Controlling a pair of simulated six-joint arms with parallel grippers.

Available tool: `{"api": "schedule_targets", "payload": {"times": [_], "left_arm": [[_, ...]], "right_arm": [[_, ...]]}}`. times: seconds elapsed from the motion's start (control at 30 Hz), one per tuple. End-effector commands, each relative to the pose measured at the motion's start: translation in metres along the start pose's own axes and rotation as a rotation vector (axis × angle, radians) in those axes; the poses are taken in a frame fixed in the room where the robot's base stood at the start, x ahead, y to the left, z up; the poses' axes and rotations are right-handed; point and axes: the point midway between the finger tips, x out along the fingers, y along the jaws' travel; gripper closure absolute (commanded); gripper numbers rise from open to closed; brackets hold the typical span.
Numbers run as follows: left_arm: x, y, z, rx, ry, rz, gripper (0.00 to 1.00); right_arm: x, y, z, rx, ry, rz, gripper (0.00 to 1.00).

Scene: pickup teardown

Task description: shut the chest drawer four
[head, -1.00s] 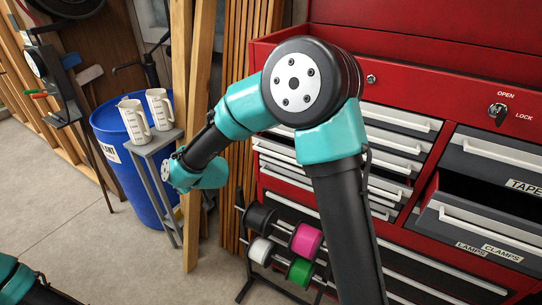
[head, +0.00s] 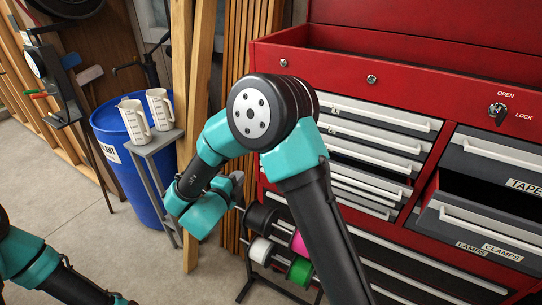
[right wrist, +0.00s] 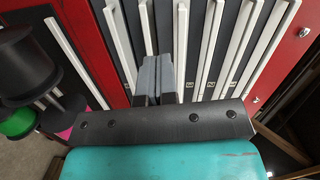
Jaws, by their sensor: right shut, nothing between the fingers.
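The red chest (head: 346,65) has a left bank of stacked grey drawers (head: 380,132) with pale bar handles. The same drawers (right wrist: 197,45) appear turned sideways in the right wrist view. My left gripper is out of frame.
At the right, a labelled drawer (head: 480,225) stands pulled out. A spool rack (head: 262,240) is below and left of the small drawers. A stool (head: 158,146) with two measuring jugs (head: 135,120) and a blue barrel (head: 135,185) stand further left. Floor is clear at left.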

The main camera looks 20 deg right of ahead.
Motion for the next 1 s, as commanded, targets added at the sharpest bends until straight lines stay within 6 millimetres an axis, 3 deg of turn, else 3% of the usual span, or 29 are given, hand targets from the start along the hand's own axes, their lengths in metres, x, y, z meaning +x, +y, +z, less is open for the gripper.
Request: {"api": "schedule_targets", "payload": {"times": [0.2, 0.57, 0.77, 1.0], "left_arm": [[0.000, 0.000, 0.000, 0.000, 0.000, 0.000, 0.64], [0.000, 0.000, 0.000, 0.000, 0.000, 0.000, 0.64], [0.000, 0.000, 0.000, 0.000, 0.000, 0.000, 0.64], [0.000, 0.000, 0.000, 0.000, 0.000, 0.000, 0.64]], "right_arm": [[-0.009, -0.001, -0.015, 0.102, 0.102, -0.041, 1.00], [-0.007, -0.001, -0.016, 0.103, 0.101, -0.041, 1.00], [0.007, -0.001, -0.017, 0.103, 0.102, -0.040, 1.00], [0.045, -0.003, -0.022, 0.103, 0.103, -0.040, 1.00]]}}
